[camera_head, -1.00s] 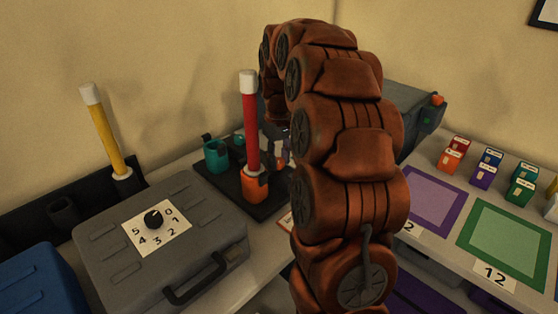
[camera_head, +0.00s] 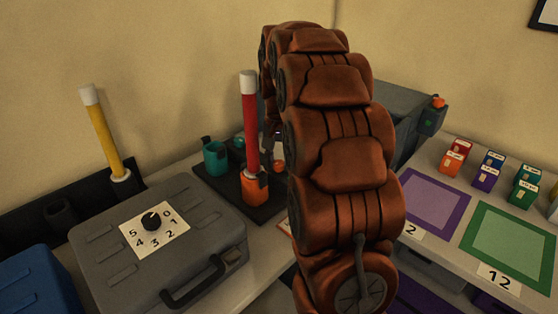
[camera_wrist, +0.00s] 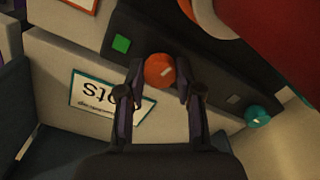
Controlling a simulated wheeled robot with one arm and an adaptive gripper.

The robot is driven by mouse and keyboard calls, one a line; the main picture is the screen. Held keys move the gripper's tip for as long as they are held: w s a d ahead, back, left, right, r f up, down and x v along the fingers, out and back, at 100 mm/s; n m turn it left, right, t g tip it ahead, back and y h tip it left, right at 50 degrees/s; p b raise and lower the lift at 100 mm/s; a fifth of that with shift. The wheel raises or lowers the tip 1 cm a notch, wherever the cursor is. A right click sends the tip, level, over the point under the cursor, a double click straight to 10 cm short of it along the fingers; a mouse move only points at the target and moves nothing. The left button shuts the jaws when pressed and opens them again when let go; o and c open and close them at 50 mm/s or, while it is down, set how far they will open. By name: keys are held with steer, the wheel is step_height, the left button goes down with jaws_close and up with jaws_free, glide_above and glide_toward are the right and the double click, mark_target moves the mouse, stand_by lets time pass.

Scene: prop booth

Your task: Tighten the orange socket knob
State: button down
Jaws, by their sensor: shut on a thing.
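The orange socket knob (camera_wrist: 159,69) is a round disc on the dark base, between my fingertips in the wrist view. My gripper (camera_wrist: 160,76) is shut on it, one finger on each side. The orange socket (camera_head: 255,189) stands on the dark base (camera_head: 216,180) in the head view, with a red rod (camera_head: 250,120) with a white top upright in it. The orange knob shows partly in the head view (camera_head: 280,167), beside my arm. My arm hides most of my gripper there.
A teal socket (camera_head: 215,154) and teal knob (camera_wrist: 257,115) share the base. A green square (camera_wrist: 122,43) is near the orange knob. A grey case (camera_head: 95,260) with a dial stands at left. Coloured mats and small boxes lie at right.

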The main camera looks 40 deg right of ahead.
mark_target(279, 163)
steer(key=shift+m, duration=0.7)
steer(key=c, duration=0.8)
jaws_free()
steer(key=shift+o, duration=0.2)
step_height(279, 163, up, 12)
stand_by(1.2)
